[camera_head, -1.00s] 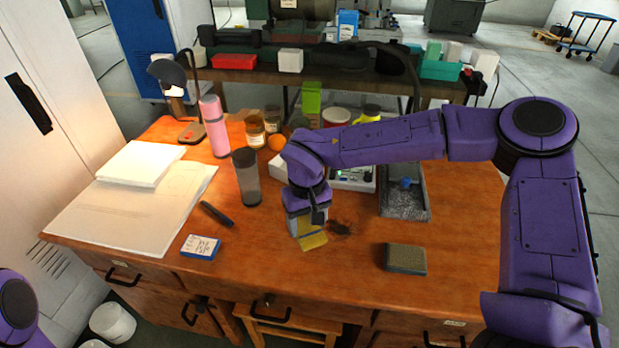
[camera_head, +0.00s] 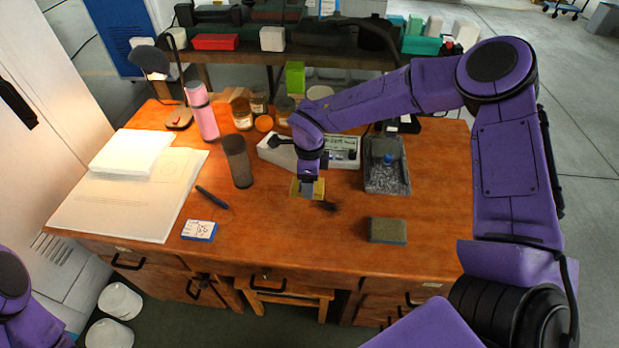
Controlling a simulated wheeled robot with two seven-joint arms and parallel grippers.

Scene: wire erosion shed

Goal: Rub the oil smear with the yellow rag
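The yellow rag (camera_head: 319,189) is at the lower end of my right gripper (camera_head: 308,194), near the middle of the wooden desk. The gripper points down with its fingers shut on the rag, and yellow cloth shows on both sides of it. The oil smear (camera_head: 328,206) is a small dark patch on the desk, just right of and nearer than the gripper. The gripper may hide part of it. I cannot tell whether the rag touches the desk. My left gripper is out of view; only part of that arm shows at the lower left.
A dark grey-green block (camera_head: 388,230) lies right of the smear. A grey tray (camera_head: 400,180) and a white device (camera_head: 345,150) stand behind. A dark cup (camera_head: 237,162), a black pen-like item (camera_head: 211,197) and a blue-white box (camera_head: 199,230) are left. The desk's front middle is clear.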

